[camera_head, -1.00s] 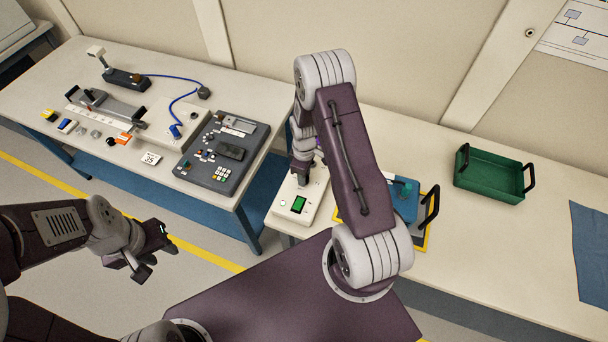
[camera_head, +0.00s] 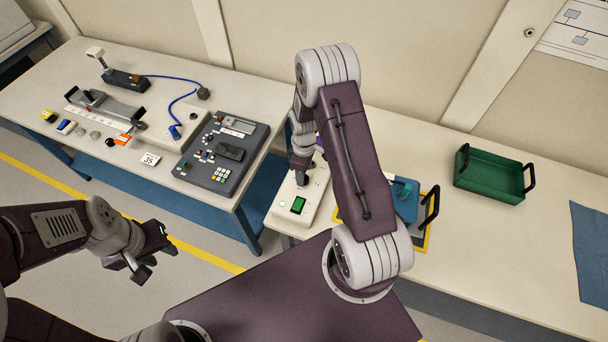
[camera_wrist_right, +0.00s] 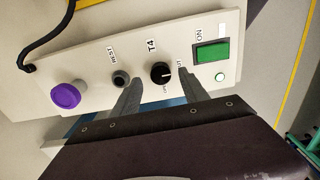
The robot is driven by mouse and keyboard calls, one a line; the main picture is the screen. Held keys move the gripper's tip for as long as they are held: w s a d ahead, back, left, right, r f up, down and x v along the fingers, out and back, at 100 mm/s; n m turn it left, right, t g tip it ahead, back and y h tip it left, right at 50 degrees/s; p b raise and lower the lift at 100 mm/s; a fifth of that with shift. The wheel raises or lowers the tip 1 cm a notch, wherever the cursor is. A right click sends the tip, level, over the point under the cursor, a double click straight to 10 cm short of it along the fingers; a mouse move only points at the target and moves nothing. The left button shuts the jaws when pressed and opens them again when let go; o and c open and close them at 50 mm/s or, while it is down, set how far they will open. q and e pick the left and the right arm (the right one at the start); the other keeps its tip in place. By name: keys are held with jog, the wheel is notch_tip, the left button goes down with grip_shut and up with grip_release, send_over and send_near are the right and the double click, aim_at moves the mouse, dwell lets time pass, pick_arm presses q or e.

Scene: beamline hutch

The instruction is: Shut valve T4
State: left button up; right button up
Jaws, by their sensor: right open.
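The T4 valve knob (camera_wrist_right: 161,72) is a round black knob with a pale pointer mark, on a white control box (camera_head: 283,206). In the right wrist view it sits between the fingertips of my open right gripper (camera_wrist_right: 159,77), with a gap visible on each side. I cannot tell how deep the fingers reach around it. In the head view my right gripper (camera_head: 301,178) is over the box, and the arm hides part of it. My left gripper (camera_head: 154,262) is open and empty over the floor at the left.
The box also carries a green lit switch (camera_wrist_right: 212,52), a small black knob (camera_wrist_right: 121,78) and a purple button (camera_wrist_right: 65,96). A grey keypad console (camera_head: 222,155) stands on the left table. A green tray (camera_head: 490,177) stands to the right.

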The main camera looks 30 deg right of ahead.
notch_tip(320, 180, up, 7)
jog(key=shift+b, duration=0.3)
jog(key=s+a+r+t, duration=0.2)
jog(key=s+a+r, duration=0.3)
jog(key=r, duration=0.4)
jog(key=s+a+f+m, duration=0.1)
jog(key=s+a+m, duration=0.1)
jog(key=s+m, duration=0.6)
jog(key=shift+a+g, duration=0.25)
jog(key=shift+g, duration=0.15)
jog(key=shift+w+f, duration=0.1)
